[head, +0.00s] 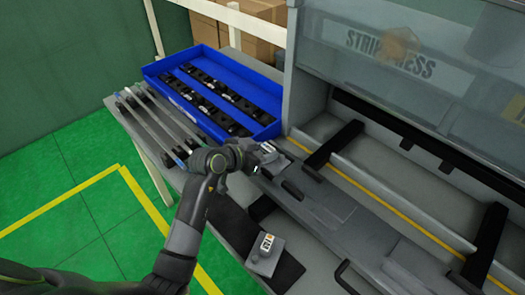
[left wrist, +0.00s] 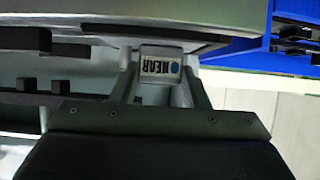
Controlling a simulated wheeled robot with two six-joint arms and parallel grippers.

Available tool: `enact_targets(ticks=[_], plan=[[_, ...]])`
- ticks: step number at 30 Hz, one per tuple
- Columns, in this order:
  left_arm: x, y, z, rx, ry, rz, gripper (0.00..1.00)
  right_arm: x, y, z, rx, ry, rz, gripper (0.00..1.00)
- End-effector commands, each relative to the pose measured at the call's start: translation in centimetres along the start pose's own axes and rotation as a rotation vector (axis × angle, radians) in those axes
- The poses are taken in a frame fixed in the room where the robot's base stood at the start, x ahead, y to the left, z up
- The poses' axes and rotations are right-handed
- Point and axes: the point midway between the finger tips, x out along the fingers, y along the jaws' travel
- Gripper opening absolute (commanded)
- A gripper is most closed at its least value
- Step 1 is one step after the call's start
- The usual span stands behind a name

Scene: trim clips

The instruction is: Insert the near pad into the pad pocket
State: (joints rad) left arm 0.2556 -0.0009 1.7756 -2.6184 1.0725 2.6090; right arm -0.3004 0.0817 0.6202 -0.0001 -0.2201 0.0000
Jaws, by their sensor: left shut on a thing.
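My left gripper (head: 257,160) is shut on the near pad (head: 268,149), a small grey block with a white label. In the left wrist view the near pad (left wrist: 160,66) reads "NEAR" beside a blue dot and sits between the two fingers (left wrist: 160,88). The gripper holds it over the left end of the grey machine bed. A small dark recess (head: 292,189) shows on the bed just right of and below the gripper; I cannot tell for sure whether it is the pad pocket. My right gripper is not in view.
A second grey labelled block (head: 264,256) lies on a dark mat (head: 288,272) in front. A blue tray (head: 152,73) with black clips stands at the back left, beside several metal strips (head: 150,121). The press (head: 395,55) with a clear guard rises behind the bed.

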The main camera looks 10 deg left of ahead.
Motion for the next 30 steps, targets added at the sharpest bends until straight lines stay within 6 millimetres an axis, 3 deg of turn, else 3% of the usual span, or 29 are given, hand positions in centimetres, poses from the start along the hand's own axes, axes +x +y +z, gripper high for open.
enact_targets(ticks=[2, 3, 8, 20, 30], plan=[[0.1, 0.0, 0.1, 0.000, 0.000, 0.000, 0.16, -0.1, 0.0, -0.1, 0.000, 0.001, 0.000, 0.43], [0.1, 0.0, 0.2, 0.000, -0.001, 0.000, 0.42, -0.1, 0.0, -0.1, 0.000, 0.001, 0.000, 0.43], [0.1, 0.0, 0.2, 0.000, 0.000, 0.000, 0.63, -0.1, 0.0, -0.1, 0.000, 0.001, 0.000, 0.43], [-0.4, 0.0, 0.0, 0.000, 0.000, -0.001, 0.63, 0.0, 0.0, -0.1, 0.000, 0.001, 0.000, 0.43], [-5.7, -0.1, 0.0, 0.004, 0.000, -0.003, 0.63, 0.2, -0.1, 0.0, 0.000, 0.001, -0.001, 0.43]])
